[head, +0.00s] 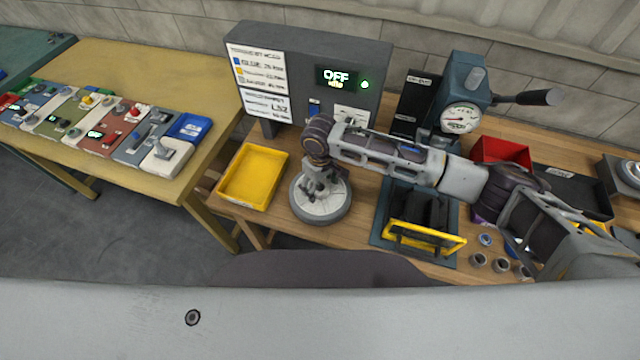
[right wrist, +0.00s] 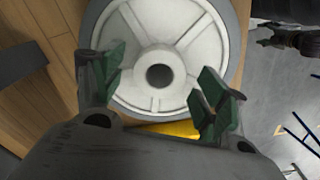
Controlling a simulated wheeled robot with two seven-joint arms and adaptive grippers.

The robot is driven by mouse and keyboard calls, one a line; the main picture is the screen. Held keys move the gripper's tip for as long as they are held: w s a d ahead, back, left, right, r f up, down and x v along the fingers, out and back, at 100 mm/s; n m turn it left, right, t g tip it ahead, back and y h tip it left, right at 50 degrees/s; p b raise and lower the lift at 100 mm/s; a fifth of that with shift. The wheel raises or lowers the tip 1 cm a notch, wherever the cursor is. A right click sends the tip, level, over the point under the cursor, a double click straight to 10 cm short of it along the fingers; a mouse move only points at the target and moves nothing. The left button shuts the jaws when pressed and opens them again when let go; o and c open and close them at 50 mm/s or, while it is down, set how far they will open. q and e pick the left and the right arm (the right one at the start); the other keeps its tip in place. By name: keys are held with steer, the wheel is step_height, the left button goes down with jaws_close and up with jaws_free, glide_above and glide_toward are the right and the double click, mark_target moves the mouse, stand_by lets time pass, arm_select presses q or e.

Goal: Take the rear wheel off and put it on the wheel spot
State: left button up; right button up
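A round wheel (head: 322,211) with a pale spoked face and grey rim lies flat, face up, on the wooden bench near its front edge. In the right wrist view the wheel (right wrist: 158,35) shows a dark centre hole, and its rim is partly cut off by the frame. My right gripper (head: 320,188) points down over the wheel. In the right wrist view its green-padded fingers (right wrist: 162,88) stand wide apart over the wheel's face, with nothing between them. I cannot tell whether they touch it. My left gripper is not in view. No chassis or marked wheel spot is clearly identifiable.
A yellow tray (head: 253,176) lies left of the wheel. A grey control box (head: 300,60) reading OFF stands behind. A press with a gauge (head: 461,117), a yellow-barred fixture (head: 424,238) and a red bin (head: 502,152) are to the right. A yellow table (head: 130,65) stands left.

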steer(key=shift+d+f, duration=0.1)
step_height(320, 180, up, 12)
stand_by(1.0)
steer(key=shift+s, duration=0.1)
stand_by(0.5)
